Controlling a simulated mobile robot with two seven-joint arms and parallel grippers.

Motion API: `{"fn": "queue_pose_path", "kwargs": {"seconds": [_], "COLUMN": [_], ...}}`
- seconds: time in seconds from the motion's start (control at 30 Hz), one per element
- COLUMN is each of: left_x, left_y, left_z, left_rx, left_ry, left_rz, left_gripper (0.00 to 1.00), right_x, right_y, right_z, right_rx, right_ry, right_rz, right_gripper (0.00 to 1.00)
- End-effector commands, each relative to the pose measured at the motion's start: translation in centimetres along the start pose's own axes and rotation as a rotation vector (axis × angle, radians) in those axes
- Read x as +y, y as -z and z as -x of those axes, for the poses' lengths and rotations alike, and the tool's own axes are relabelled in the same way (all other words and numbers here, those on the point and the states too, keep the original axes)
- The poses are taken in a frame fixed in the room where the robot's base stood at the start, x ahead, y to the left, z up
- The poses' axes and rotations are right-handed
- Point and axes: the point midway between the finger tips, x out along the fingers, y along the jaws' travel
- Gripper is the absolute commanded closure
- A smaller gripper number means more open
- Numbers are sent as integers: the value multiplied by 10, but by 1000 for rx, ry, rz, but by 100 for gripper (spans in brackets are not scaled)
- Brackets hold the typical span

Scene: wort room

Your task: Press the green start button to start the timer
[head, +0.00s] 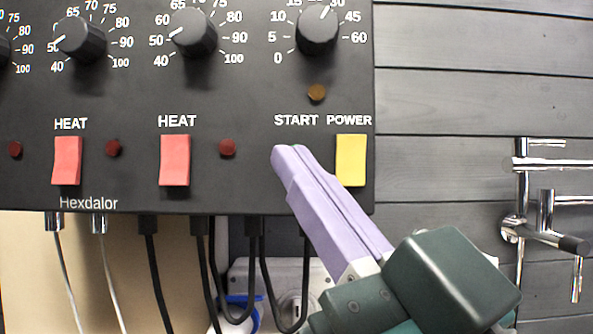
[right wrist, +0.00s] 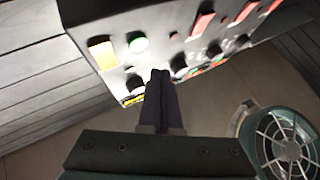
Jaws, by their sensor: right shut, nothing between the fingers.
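The green start button (right wrist: 139,45) shows as a round green disc on the control panel (right wrist: 105,20) in the right wrist view. In the right wrist view the fingertips (right wrist: 160,74) are below and right of the button. I cannot tell whether they touch the panel. My left gripper is not in view.
A yellow POWER switch (head: 351,160) is just right of the fingers. The timer knob (head: 318,30) and a dull amber lamp (head: 317,92) are above. Red HEAT switches (head: 174,160) are to the left. Cables (head: 252,275) hang below the panel. A chrome tap (head: 545,232) is at the right.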

Motion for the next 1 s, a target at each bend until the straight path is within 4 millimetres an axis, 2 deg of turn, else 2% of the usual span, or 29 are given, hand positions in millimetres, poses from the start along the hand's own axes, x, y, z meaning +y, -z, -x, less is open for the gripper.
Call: {"fn": "queue_pose_path", "kwargs": {"seconds": [0.1, 0.33, 1.0], "left_x": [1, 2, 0], "left_y": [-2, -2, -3], "left_z": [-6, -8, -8], "left_rx": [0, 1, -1], "left_ry": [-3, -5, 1], "left_rz": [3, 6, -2], "left_gripper": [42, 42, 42], "right_x": [7, 14, 14], "right_y": [-8, -14, -14], "right_z": [-9, -19, -20], "right_rx": [2, 1, 0], "right_ry": [1, 0, 0], "right_rz": [1, -1, -1], "right_gripper": [100, 100, 100]}}
